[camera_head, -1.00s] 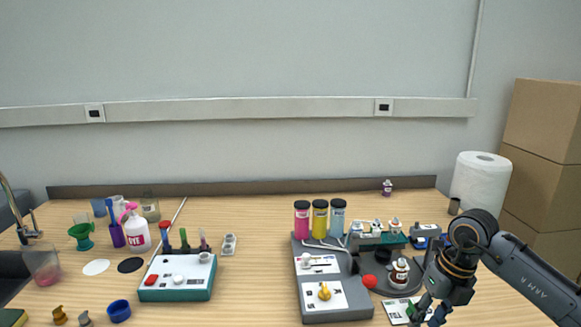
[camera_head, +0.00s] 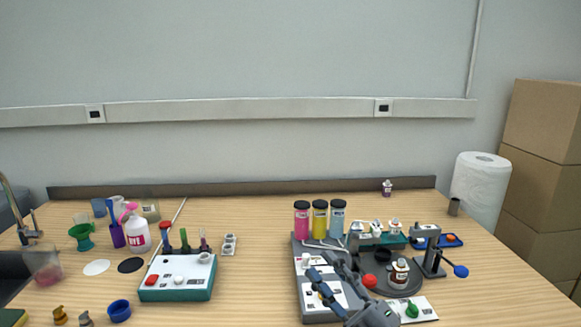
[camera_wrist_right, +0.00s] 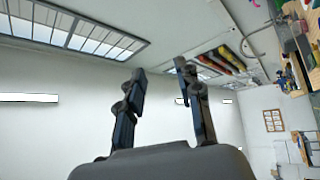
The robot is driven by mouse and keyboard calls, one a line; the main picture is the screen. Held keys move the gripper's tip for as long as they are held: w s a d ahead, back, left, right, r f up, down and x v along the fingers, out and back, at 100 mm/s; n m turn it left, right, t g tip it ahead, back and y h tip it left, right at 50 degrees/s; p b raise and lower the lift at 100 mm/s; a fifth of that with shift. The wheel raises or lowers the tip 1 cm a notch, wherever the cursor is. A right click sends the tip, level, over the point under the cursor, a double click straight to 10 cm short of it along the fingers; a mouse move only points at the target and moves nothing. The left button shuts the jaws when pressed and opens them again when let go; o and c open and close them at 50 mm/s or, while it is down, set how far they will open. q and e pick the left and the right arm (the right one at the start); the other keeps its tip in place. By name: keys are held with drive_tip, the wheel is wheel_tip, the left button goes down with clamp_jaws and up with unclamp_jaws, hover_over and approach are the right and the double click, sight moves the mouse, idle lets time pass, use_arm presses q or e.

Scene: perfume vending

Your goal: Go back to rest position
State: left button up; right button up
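My right gripper (camera_head: 328,268) is in front of the grey dispenser at the lower middle of the head view, its fingers pointing up. In the right wrist view the two fingers of my right gripper (camera_wrist_right: 160,82) stand apart with nothing between them. Beyond them are a pale wall and ceiling. My left gripper is in neither view.
The grey dispenser (camera_head: 302,242) carries pink, yellow and blue bottles. A small white bottle (camera_head: 400,273) stands on a dark round plate, beside a press with a blue knob (camera_head: 461,271). A white-and-teal box (camera_head: 178,278) is left; bare table (camera_head: 255,275) lies between.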

drive_tip(key=s+d+f+m+h, duration=0.1)
drive_tip(key=d+f+m+h, duration=1.05)
drive_tip(key=m+h, duration=0.2)
drive_tip(key=s+d+f+m+g+h, duration=0.1)
drive_tip(key=s+f+m+g, duration=0.15)
drive_tip(key=f, duration=0.25)
drive_tip(key=s+d+f+m+g+h, duration=0.1)
drive_tip(key=s+d+f+g, duration=0.15)
drive_tip(key=s+f, duration=0.2)
drive_tip(key=s+f+m+g+y, duration=0.1)
drive_tip(key=s+f+g, duration=0.45)
drive_tip(key=s, duration=0.35)
drive_tip(key=s+f+m+g, duration=0.1)
drive_tip(key=s+f+g, duration=0.4)
drive_tip(key=s, duration=0.4)
wheel_tip(320, 180, down, 28)
drive_tip(key=s, duration=0.3)
drive_tip(key=s+d+f+g, duration=0.1)
drive_tip(key=s+d+f, duration=0.1)
drive_tip(key=s+f, duration=1.3)
drive_tip(key=shift+s, duration=0.35)
